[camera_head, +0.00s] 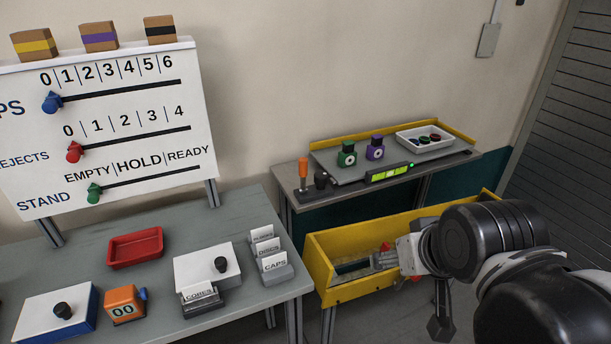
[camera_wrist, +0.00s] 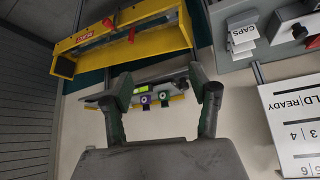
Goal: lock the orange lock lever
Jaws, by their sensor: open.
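The orange lock lever (camera_head: 303,172) stands upright at the left front corner of the back bench, on a dark base beside a black knob-like part. I cannot make the lever out in the wrist view. My gripper (camera_head: 384,260) is over the yellow trough, to the right of and lower than the lever, well apart from it. In the wrist view the two fingers of my gripper (camera_wrist: 165,88) are spread wide with nothing between them. The back bench's green and purple pieces show beyond the fingertips.
The yellow trough (camera_head: 340,290) stands in front of the back bench (camera_head: 292,184). That bench holds a green piece (camera_head: 347,154), a purple piece (camera_head: 375,148), a level (camera_head: 388,174) and a white tray (camera_head: 424,137). A grey table (camera_head: 150,285) with boxes and a red tray is at left.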

